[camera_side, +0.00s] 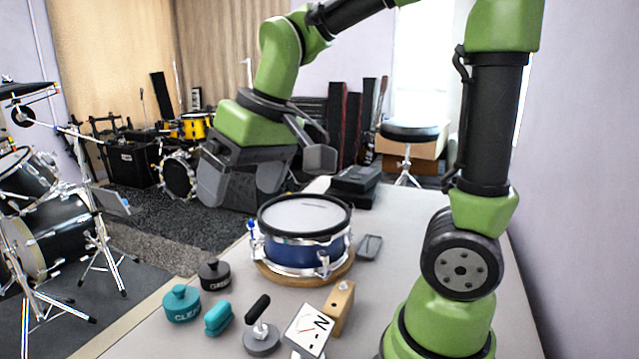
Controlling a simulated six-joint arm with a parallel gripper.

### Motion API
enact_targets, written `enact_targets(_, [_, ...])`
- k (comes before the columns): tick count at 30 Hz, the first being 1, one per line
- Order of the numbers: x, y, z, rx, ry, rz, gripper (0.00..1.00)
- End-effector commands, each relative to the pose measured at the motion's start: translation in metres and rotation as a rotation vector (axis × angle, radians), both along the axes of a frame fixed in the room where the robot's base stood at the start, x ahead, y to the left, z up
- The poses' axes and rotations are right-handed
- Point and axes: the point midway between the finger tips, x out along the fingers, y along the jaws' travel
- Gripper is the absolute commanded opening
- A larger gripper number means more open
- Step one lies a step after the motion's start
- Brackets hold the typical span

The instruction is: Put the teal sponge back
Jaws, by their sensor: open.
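The teal sponge (218,318) lies on the table at the front left, a small rounded block beside a teal lidded pot (182,306) marked "CLEA", the rest of the word being hard to read. My gripper (242,190) is open, high above the back left of the table. It is well apart from the sponge, up and behind it, with nothing visible between its jaws. A dark lidded pot (214,275) with a pale label stands behind the sponge.
A blue drum (305,240) with a white head sits on a round wooden base. A small grey tray (369,247) is to its right. A black-handled tool (260,335), a marked white card (309,331) and a wooden block (339,308) stand right of the sponge.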

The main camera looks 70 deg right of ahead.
Motion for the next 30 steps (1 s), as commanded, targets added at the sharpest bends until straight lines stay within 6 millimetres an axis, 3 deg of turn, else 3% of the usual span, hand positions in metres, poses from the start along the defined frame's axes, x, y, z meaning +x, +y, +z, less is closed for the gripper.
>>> enact_targets(3, [-0.042, 0.007, 0.018, 0.046, -0.096, -0.041, 0.88])
enact_targets(6, [-0.071, 0.012, 0.022, 0.086, -0.157, -0.072, 0.88])
enact_targets(12, [-0.104, 0.017, 0.019, 0.137, -0.229, -0.107, 0.88])
enact_targets(30, [-0.11, 0.018, 0.017, 0.149, -0.243, -0.114, 0.88])
